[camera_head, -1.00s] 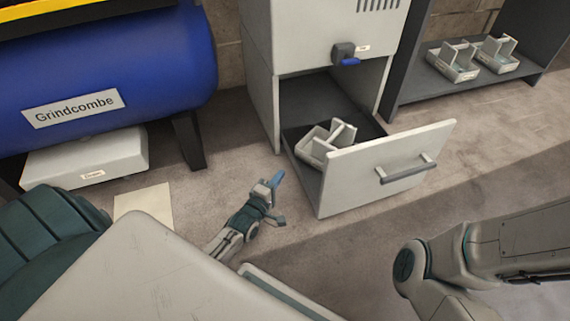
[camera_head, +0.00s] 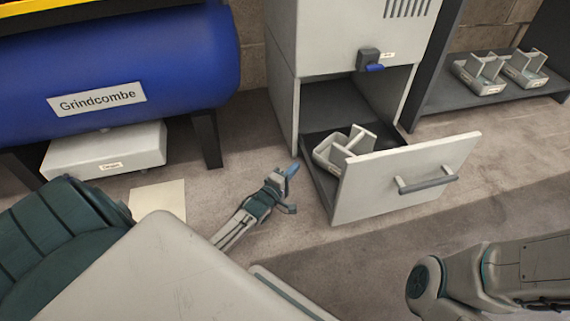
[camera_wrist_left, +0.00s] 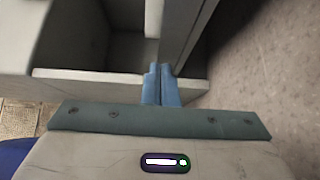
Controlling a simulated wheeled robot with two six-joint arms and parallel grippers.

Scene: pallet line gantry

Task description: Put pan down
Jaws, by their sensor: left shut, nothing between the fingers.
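I cannot tell for certain which thing is the pan. A shallow pale box with a label (camera_head: 105,152) lies on the floor under the blue tank. A small pale divided tray (camera_head: 328,152) sits inside the open drawer (camera_head: 405,180) of the grey cabinet. My left gripper (camera_head: 291,170) is just left of the drawer, apart from the tray, and empty. In the left wrist view its blue fingers (camera_wrist_left: 161,84) are together, in front of a pale wall edge (camera_wrist_left: 105,88). My right arm shows at the lower right, but its gripper is out of view.
The blue tank (camera_head: 110,75) labelled Grindcombe stands on dark legs at the left. A pale square sheet (camera_head: 160,198) lies on the floor. A dark shelf (camera_head: 460,103) at the right holds two divided trays (camera_head: 478,76). The drawer sticks out; floor in front of it is clear.

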